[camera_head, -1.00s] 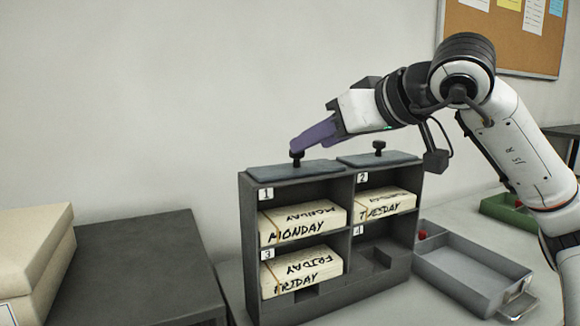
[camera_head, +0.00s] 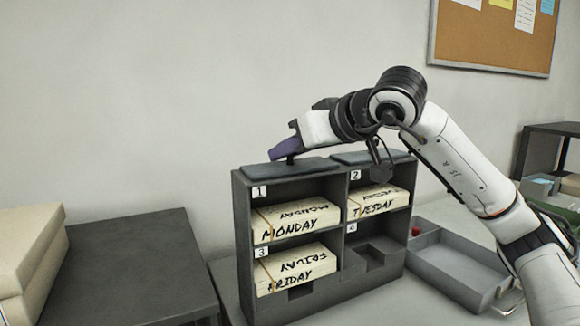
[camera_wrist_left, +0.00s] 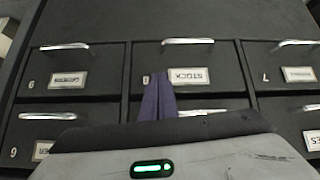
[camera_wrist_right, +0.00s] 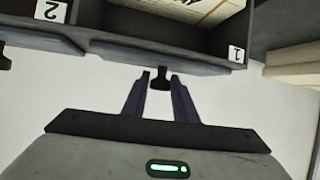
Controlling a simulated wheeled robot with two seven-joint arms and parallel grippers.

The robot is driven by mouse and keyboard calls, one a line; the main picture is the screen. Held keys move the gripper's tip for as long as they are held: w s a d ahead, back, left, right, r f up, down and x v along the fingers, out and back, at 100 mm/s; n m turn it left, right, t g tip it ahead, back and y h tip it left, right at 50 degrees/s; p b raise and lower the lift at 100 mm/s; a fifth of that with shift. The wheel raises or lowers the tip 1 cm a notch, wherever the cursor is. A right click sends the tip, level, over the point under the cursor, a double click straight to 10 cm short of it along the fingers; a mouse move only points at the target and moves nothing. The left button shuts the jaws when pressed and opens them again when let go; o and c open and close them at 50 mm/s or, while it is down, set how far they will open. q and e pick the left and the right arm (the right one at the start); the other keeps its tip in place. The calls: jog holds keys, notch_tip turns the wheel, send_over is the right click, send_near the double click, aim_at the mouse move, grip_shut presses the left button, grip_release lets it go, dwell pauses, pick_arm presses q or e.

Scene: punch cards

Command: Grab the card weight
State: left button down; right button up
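Two flat blue-grey card weights with black knobs lie on top of the dark card rack (camera_head: 243,238). The left card weight (camera_head: 308,167) is above slot 1, the right card weight (camera_head: 366,158) above slot 2. My right gripper (camera_head: 283,152) is at the left weight's knob and hides most of it in the head view. In the right wrist view its purple fingers (camera_wrist_right: 160,76) are apart, one on each side of that knob (camera_wrist_right: 160,82), with narrow gaps. My left gripper (camera_wrist_left: 158,80) shows only in its wrist view, fingers together and empty, facing labelled drawers (camera_wrist_left: 190,80).
Card bundles marked Monday (camera_head: 293,222), Tuesday (camera_head: 378,202) and Friday (camera_head: 297,268) sit in the rack; slot 4 holds no bundle. A grey tray (camera_head: 455,270) is at right. A dark cabinet (camera_head: 130,265) with a cream box (camera_head: 30,255) is at left.

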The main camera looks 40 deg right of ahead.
grip_shut()
jog(key=shift+r, duration=0.2)
